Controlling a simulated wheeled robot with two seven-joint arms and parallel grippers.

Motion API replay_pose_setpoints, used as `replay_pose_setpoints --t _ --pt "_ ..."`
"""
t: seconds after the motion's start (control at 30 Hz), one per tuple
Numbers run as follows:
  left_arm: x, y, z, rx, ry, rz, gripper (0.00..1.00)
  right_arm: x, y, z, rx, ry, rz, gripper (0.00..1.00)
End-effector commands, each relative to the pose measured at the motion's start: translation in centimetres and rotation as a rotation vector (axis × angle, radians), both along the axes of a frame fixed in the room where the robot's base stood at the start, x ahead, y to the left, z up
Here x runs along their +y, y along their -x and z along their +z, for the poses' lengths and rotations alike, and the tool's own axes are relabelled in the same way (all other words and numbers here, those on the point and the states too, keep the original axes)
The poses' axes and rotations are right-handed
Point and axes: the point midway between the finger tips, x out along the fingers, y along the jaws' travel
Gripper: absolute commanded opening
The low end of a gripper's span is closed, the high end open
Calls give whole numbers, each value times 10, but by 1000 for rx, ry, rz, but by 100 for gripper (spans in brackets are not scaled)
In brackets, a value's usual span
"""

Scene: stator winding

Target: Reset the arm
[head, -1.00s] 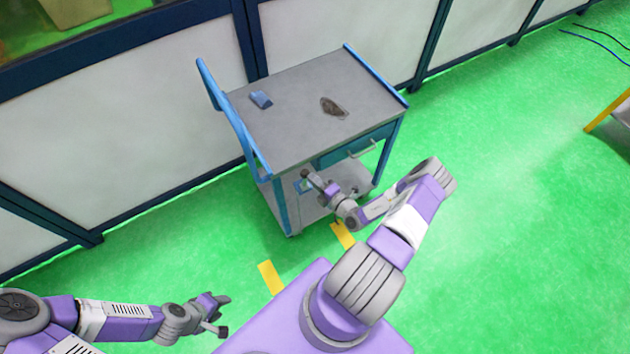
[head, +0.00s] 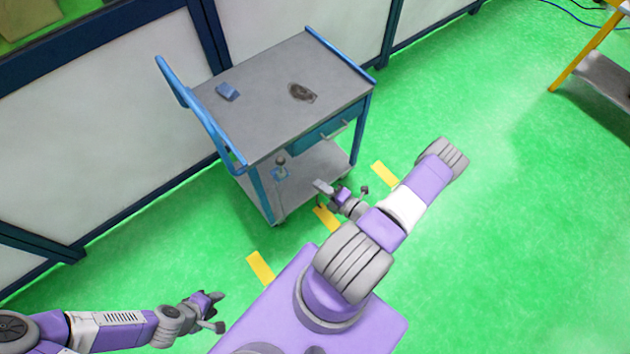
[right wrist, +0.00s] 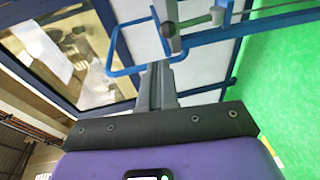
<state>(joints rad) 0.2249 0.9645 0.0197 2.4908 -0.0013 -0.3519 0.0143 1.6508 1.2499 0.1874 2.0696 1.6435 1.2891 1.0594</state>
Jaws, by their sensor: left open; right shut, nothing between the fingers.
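My right gripper (head: 322,189) is shut and empty. My left gripper (head: 214,308) is open and empty over the floor at the lower left, far from the cart.
The grey cart top holds a small blue block (head: 228,92) and a dark brown object (head: 302,93). A small item (head: 281,172) stands on the lower shelf. A yellow-legged table (head: 578,62) stands at the upper right. Floor right of the cart is clear.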

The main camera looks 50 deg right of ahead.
Motion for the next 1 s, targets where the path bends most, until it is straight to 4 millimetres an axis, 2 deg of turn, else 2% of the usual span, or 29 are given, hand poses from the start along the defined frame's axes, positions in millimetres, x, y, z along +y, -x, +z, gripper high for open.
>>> replay_pose_setpoints --t 0.57,0.67,0.77,0.87,0.9,1.0 --pt "0 0 0 0 0 0 43 0 0 0 0 0 1 0" --pt "0 0 -2 0 0 0 43 9 -4 -1 2 11 42 0" --pt "0 0 -9 0 0 0 43 43 -17 -5 6 59 194 0" --pt "0 0 -22 -1 0 0 43 105 -26 -12 -2 168 485 0" --pt "0 0 -28 0 0 0 43 135 -25 -16 -16 237 636 0" --pt "0 0 -44 0 0 0 43 203 -5 -30 -89 453 1033 0"
